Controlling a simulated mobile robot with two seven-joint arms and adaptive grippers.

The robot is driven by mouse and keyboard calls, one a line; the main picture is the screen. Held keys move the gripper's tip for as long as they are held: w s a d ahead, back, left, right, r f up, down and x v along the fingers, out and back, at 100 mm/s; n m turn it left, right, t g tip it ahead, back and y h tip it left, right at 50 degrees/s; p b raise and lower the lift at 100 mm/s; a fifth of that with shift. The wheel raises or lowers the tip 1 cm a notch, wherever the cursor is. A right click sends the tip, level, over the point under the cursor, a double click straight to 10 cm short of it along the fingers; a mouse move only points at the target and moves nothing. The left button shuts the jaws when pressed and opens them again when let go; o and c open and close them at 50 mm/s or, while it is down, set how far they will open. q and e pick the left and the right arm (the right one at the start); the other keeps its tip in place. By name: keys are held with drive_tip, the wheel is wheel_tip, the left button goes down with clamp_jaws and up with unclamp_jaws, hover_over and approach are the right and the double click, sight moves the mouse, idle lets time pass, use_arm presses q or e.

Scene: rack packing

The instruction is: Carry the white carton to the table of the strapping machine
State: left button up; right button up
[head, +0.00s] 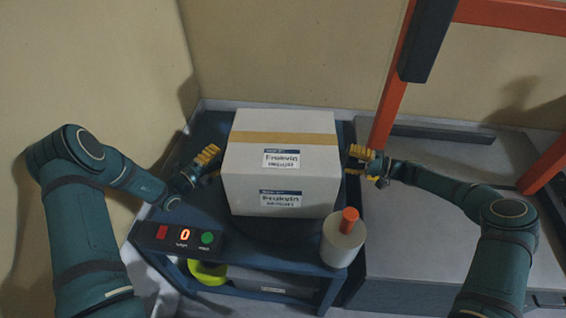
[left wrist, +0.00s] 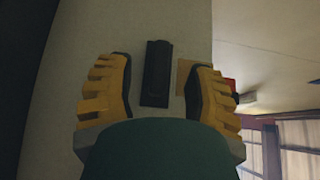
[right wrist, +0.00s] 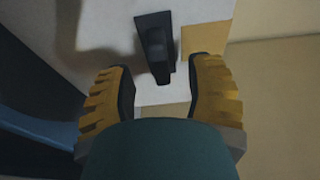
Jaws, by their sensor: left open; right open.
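The white carton (head: 280,150), with brown tape and printed labels, sits upright on a dark blue stand (head: 270,240). My left gripper (head: 212,163) is open at the carton's left side. In the left wrist view a dark handle (left wrist: 156,75) on the carton's side lies between its yellow fingers. My right gripper (head: 352,161) is open at the right side. In the right wrist view a similar dark handle (right wrist: 154,45) is just ahead of its fingers. The strapping machine's orange-red frame (head: 393,90) rises at the right, with its grey table (head: 425,215) beside the stand.
A panel (head: 180,238) reading 0, with red and green buttons, is at the stand's front left. A white cylinder with an orange top (head: 343,240) stands at the front right corner. A yellow-green object (head: 208,272) is below. The grey table's near part looks clear.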

sight(341, 155)
use_arm(q)
drive_tip(key=shift+x, duration=1.5)
use_arm(e)
drive_tip(key=shift+x, duration=1.5)
use_arm(q)
drive_tip(key=shift+c, duration=0.4)
use_arm(e)
drive_tip(key=shift+c, duration=0.4)
use_arm(q)
clamp_jaws()
use_arm(e)
clamp_jaws()
use_arm(q)
drive_tip(key=shift+w+r, duration=0.1)
drive_tip(key=shift+r, duration=0.1)
use_arm(e)
drive_tip(key=shift+a+r, duration=0.1)
drive_tip(key=shift+r, duration=0.1)
